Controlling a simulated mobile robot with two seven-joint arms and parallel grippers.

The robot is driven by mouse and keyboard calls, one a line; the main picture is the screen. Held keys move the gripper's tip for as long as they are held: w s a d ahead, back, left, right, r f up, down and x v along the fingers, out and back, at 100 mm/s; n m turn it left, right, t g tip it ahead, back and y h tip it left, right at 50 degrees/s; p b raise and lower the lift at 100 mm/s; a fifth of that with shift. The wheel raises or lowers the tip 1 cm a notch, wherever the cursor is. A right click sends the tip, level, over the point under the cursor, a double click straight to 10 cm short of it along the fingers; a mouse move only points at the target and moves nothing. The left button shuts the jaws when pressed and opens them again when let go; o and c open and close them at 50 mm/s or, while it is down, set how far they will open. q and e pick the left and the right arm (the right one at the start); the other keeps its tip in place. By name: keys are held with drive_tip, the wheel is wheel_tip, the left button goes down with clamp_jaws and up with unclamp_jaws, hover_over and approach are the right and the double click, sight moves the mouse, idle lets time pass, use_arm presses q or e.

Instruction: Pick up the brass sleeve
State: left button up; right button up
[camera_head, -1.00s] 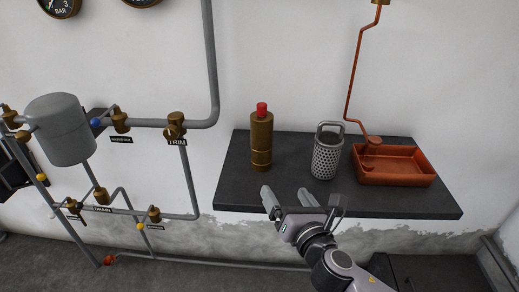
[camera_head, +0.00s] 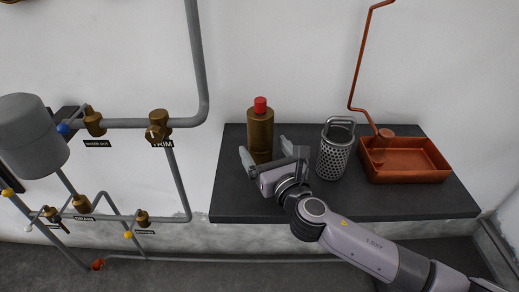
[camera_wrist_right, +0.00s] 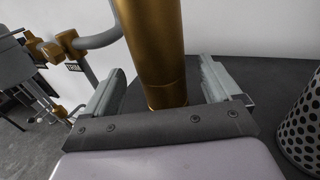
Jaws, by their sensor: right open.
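The brass sleeve (camera_head: 260,132) is an upright brass cylinder with a red top (camera_head: 260,104), standing on the dark shelf. My right gripper (camera_head: 265,150) is open at its lower part, with one finger on each side of it. In the right wrist view the brass cylinder (camera_wrist_right: 155,50) rises between the two open fingers (camera_wrist_right: 160,88), with a gap visible at each side. The lowest part of the cylinder is hidden behind the gripper in the head view. My left gripper is not in view.
A perforated metal basket (camera_head: 335,152) with a handle stands just right of my right gripper. An orange-red tray (camera_head: 408,175) sits further right under a copper pipe (camera_head: 358,70). Grey pipes with brass valves (camera_head: 160,124) run at the left. The front of the dark shelf (camera_head: 240,208) is bare.

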sight(257, 133)
drive_tip(key=shift+x, duration=2.6)
drive_tip(key=c, duration=1.4)
drive_tip(key=shift+r, duration=0.15)
drive_tip(key=shift+c, duration=1.1)
drive_tip(key=shift+r, duration=0.55)
wheel_tip(257, 133, up, 19)
drive_tip(key=p, duration=0.4)
